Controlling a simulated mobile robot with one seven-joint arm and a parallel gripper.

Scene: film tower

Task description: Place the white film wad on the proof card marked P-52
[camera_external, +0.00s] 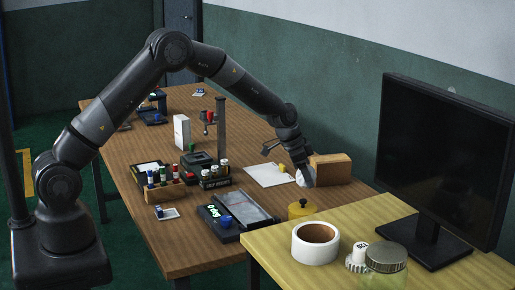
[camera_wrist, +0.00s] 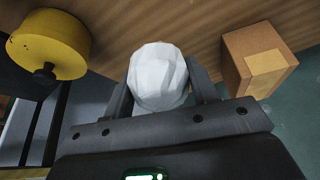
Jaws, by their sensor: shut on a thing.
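The white film wad (camera_wrist: 158,77) is a faceted white lump between the two fingers of my gripper (camera_wrist: 162,92) in the wrist view. My gripper is shut on it. In the external view the wad (camera_external: 301,178) shows as a small white patch at my gripper (camera_external: 304,181), low over the wooden table in front of the brown box. I cannot read P-52 anywhere. A white sheet (camera_external: 265,175) with a small yellow thing on it lies just left of my gripper. Small cards with blue things lie at the table's near left (camera_external: 170,213) and far end (camera_external: 199,92).
The brown box (camera_external: 333,167) is close to the right of my gripper and shows in the wrist view (camera_wrist: 258,60). A yellow round tin (camera_external: 301,210) stands nearer the camera. A bottle rack (camera_external: 164,192), a post (camera_external: 221,128) and a monitor (camera_external: 440,155) stand around.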

